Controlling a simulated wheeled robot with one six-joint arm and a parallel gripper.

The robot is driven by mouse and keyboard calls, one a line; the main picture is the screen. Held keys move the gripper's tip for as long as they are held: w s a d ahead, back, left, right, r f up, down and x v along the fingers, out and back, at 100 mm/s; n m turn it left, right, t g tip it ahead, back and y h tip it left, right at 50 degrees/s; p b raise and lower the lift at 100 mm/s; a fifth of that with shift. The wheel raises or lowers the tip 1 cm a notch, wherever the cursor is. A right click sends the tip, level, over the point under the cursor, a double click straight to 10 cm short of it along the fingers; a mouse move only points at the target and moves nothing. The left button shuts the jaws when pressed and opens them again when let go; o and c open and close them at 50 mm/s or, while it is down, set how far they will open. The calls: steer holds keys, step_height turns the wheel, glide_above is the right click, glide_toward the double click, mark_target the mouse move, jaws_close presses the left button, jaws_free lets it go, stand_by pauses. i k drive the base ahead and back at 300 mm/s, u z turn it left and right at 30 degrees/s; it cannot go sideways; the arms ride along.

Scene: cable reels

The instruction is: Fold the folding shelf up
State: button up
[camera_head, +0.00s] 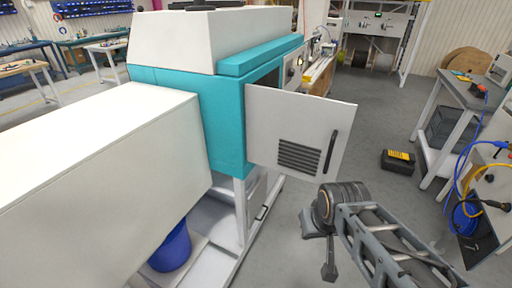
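My arm reaches in from the lower right of the head view, and my gripper (320,246) is at its dark end above the grey floor. Whether its fingers are open or shut does not show clearly. I cannot pick out a folding shelf with certainty. A dark flat panel (484,249) at the right edge hangs low below a white worktop; I cannot tell if it is the shelf. My gripper is well to the left of this panel and apart from it.
A white and teal machine (225,110) fills the left and middle. Its white vented door (312,118) stands open toward my arm. A black and yellow case (398,162) lies on the floor. A grey bench (462,92) and blue cables (466,168) are at right.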

mark_target(257, 199)
steer(key=z, duration=1.2)
steer(key=i, duration=0.35)
steer(key=u, duration=1.85)
steer(key=i, duration=0.45)
steer(key=z, duration=0.05)
